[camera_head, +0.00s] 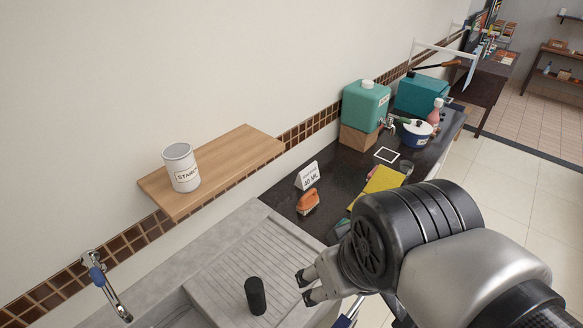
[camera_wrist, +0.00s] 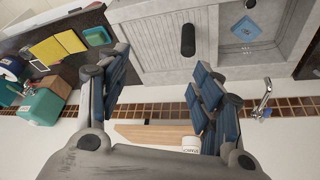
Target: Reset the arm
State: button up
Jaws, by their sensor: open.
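My gripper (camera_head: 306,285) is open and empty in the head view, held above the grooved grey drainboard near a dark cylinder. In the wrist view my gripper (camera_wrist: 160,95) shows its two blue-padded fingers wide apart with nothing between them. The dark cylinder (camera_head: 255,295) stands on the drainboard, to the left of the fingers in the head view. The same cylinder (camera_wrist: 188,40) shows beyond the fingertips in the wrist view.
A white labelled can (camera_head: 182,168) stands on a wooden wall shelf (camera_head: 235,155). The dark counter (camera_head: 285,198) holds an orange brush (camera_head: 308,201), a "40 ML" sign (camera_head: 308,176), a yellow cloth (camera_head: 383,180) and a teal dispenser (camera_head: 364,103). A tap (camera_head: 107,283) is at lower left.

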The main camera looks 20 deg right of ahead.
jog(key=shift+s+d+m, duration=0.15)
jog(key=shift+s+m, duration=0.3)
jog(key=shift+m, duration=0.25)
notch_tip(320, 180, down, 12)
jog(key=b, duration=1.1)
jog(key=shift+b, duration=0.4)
jog(key=shift+r, duration=0.1)
